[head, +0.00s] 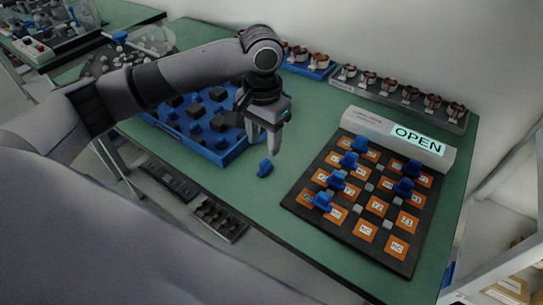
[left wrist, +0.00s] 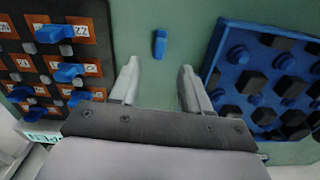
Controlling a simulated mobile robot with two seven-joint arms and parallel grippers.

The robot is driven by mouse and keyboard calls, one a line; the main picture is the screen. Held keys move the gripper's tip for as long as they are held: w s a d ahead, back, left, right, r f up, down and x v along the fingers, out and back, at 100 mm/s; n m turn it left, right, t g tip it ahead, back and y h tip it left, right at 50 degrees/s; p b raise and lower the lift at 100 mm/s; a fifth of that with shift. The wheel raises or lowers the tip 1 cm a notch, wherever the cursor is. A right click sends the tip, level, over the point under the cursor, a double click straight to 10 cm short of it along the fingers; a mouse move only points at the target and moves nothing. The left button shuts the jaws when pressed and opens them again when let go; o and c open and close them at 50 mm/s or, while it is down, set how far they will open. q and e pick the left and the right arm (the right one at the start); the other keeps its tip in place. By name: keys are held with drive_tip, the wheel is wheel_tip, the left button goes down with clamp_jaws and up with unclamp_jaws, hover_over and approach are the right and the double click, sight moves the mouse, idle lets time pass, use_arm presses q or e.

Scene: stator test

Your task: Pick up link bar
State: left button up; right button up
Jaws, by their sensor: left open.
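A small blue link bar (head: 265,168) lies alone on the green table, between the blue tray and the dark board. My left gripper (head: 264,146) is open and empty, above the table and just behind the bar in the head view. In the left wrist view the link bar (left wrist: 159,44) lies beyond the fingertips, roughly in line with the gap between the fingers (left wrist: 158,72). Several other blue link bars (head: 336,180) sit on the dark board (head: 289,202) with orange labelled squares. My right gripper is not in view.
A blue tray (head: 232,157) with dark blocks stands left of the bar. A light box with an "OPEN" display (head: 418,139) stands behind the board. A grey rack (head: 344,84) of copper-coloured parts lines the back. Green table (head: 262,205) around the bar is clear.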

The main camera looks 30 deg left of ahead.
sight(265, 161)
use_arm(q)
wheel_tip(265, 161, down, 7)
drive_tip(key=shift+r, duration=0.1)
clamp_jaws()
